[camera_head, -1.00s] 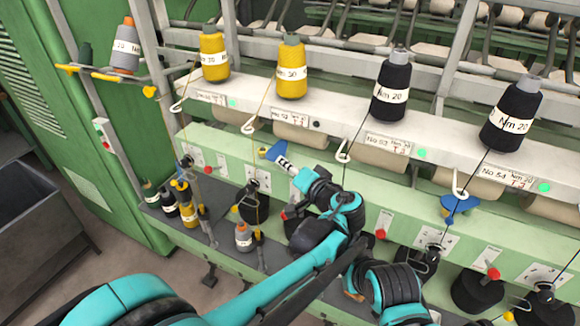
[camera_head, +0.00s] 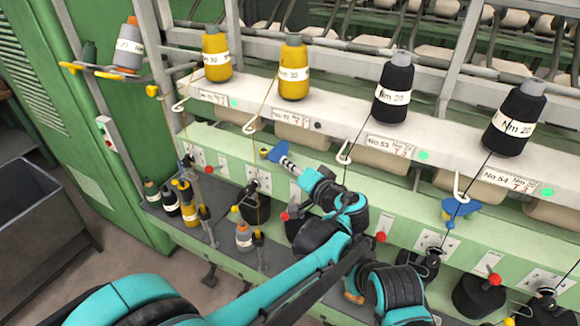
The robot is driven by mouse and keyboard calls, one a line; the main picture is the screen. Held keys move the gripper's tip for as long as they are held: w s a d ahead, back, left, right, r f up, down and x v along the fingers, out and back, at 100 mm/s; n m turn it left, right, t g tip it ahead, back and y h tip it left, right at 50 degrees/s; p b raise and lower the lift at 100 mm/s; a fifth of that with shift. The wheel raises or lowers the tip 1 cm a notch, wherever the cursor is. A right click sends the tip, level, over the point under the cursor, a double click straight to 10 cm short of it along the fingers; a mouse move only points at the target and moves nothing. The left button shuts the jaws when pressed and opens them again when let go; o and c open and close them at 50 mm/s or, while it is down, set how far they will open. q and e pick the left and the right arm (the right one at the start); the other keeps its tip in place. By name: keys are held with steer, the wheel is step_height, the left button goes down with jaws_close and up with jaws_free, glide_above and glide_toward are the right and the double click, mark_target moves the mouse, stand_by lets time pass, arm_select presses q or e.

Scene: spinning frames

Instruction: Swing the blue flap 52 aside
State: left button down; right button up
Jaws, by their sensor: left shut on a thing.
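The blue flap 52 (camera_head: 273,152) sits at the front of the pale green machine, below and right of the white hook of position 52 (camera_head: 249,128). My left gripper (camera_head: 286,162) reaches it from the lower right and is shut on the flap's right side. The fingertips partly cover the flap. The yellow thread of this position runs from its cone (camera_head: 293,70) down to the hook and on downward, left of the flap. My right gripper is not in view.
A second blue flap (camera_head: 460,211) hangs at position 54, under its hook. Two black cones (camera_head: 393,90) stand on the white rail at right, with threads running down. Red knobs and dark spindles line the lower front, close to my left arm.

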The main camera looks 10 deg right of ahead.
arm_select(q)
steer(key=shift+w+d+r, duration=0.15)
steer(key=shift+d+r, duration=0.05)
steer(key=shift+d, duration=0.1)
steer(key=c, duration=1.6)
jaws_free()
steer(key=shift+o, duration=0.6)
steer(key=shift+w+d+f, duration=0.2)
steer(key=shift+w+f, duration=0.15)
steer(key=shift+w, duration=0.2)
steer(key=shift+s+a+r, duration=0.15)
steer(key=shift+s+r, duration=0.05)
steer(key=shift+r, duration=0.4)
step_height(320, 180, up, 9)
steer(key=shift+s, duration=0.2)
steer(key=shift+a, duration=0.1)
